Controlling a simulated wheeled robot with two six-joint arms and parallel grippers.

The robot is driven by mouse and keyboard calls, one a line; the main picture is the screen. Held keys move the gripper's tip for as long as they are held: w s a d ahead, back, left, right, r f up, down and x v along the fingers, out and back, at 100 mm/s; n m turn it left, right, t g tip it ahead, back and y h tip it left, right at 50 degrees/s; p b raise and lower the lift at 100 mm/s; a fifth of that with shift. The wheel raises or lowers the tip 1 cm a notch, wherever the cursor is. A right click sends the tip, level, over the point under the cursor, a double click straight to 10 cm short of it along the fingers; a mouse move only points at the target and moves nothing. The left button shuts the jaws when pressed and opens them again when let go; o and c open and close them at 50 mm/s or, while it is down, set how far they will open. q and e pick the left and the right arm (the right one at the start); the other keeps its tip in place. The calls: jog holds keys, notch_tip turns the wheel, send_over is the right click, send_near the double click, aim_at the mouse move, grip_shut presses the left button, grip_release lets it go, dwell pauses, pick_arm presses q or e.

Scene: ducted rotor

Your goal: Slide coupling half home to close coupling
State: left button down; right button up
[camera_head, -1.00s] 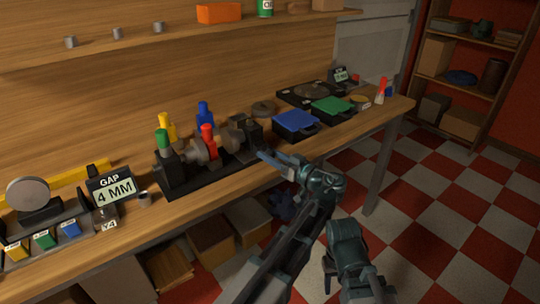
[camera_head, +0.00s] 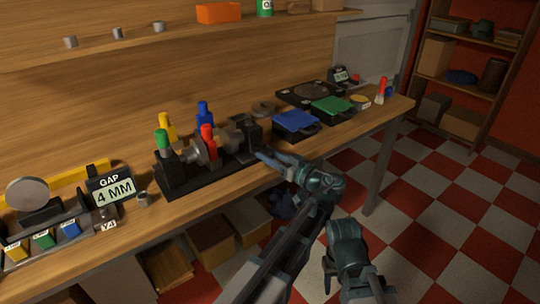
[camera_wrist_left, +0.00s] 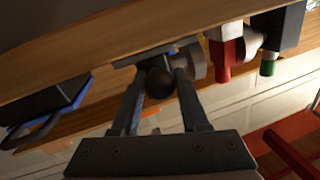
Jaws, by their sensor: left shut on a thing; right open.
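The ducted rotor rig (camera_head: 210,172) stands on the bench with a black base, grey round parts in a row, and green, yellow, red and blue upright handles. The grey coupling (camera_head: 230,140) lies between the red handle and a black block (camera_head: 245,132). My left gripper (camera_head: 260,153) is at the rig's front right end. In the left wrist view its fingers are shut on a dark round knob (camera_wrist_left: 159,83), with a grey round part (camera_wrist_left: 194,62) just beside it. What the knob joins to is hidden. My right gripper (camera_head: 329,272) hangs open and empty, off the bench front.
A blue tray (camera_head: 296,123) and a green tray (camera_head: 333,108) stand right of the rig. A "GAP 4 MM" sign (camera_head: 112,188) and a rack with coloured tags (camera_head: 45,240) stand left. A small grey cylinder (camera_head: 143,199) is near the front edge.

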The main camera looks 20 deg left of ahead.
pick_arm(q)
jog(key=s+a, duration=0.2)
jog(key=s, duration=0.1)
jog(key=shift+s+a, duration=0.1)
jog(key=shift+a, duration=0.1)
jog(key=shift+d, duration=0.1)
jog(key=shift+c, duration=2.2)
grip_release()
jog(key=shift+d, duration=0.1)
pick_arm(e)
jog(key=shift+d, duration=0.15)
